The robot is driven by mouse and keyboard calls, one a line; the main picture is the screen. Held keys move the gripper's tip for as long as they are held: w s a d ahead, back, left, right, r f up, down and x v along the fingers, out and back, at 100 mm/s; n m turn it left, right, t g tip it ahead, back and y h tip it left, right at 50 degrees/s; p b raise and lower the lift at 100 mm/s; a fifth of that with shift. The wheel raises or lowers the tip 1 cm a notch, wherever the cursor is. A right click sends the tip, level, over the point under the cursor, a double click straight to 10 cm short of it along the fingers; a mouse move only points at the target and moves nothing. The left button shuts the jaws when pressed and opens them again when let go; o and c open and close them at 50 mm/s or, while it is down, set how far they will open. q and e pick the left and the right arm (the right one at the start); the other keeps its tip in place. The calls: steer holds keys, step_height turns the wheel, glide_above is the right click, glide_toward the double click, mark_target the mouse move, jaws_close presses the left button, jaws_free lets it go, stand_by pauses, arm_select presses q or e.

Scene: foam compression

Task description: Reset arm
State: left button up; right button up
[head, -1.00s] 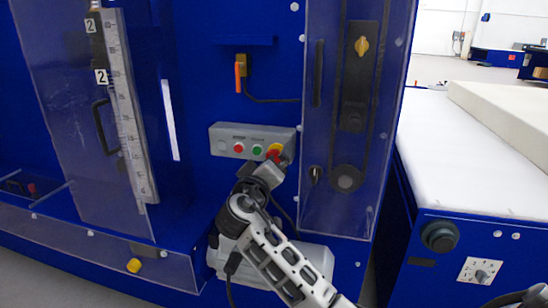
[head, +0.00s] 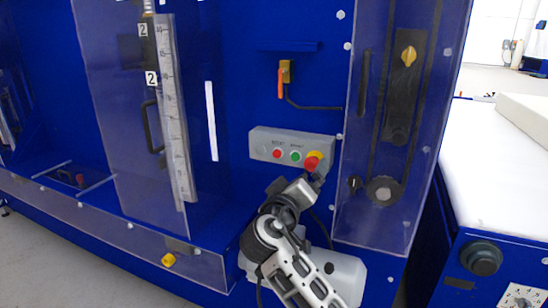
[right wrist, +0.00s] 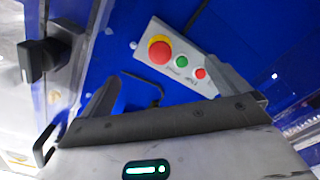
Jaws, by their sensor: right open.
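A grey control box (head: 293,146) is mounted on the blue machine front, with a red button (head: 277,153), a green button (head: 295,156) and a red-and-yellow emergency stop (head: 313,161). My right gripper (head: 309,183) is just below the box's right end in the head view, its arm rising from the bottom. In the right wrist view my right gripper (right wrist: 168,82) is open and empty, with the control box (right wrist: 185,58) beyond its fingers. Whether a finger touches the box is unclear. My left gripper is out of view.
A white-topped blue bench (head: 490,170) stands at the right. A grey housing (head: 345,272) lies below.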

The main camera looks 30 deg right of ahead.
steer(key=s+a+f+n+y, duration=0.2)
steer(key=a+f+y, duration=0.1)
steer(key=f, duration=0.4)
steer(key=s+a+f+n+y, duration=0.1)
steer(key=s+a+f+y, duration=0.2)
steer(key=f, duration=0.4)
steer(key=s+a+f+n+y, duration=0.2)
steer(key=f+y, duration=0.2)
steer(key=f, duration=0.2)
steer(key=s+a+f+y, duration=0.3)
steer(key=s+a+f, duration=0.1)
steer(key=s, duration=0.4)
steer(key=s+a+f+m+g+y, duration=0.1)
steer(key=s+a+f+y, duration=0.2)
steer(key=s, duration=0.6)
step_height(320, 180, down, 2)
steer(key=shift+a+y, duration=0.4)
steer(key=shift+a, duration=0.75)
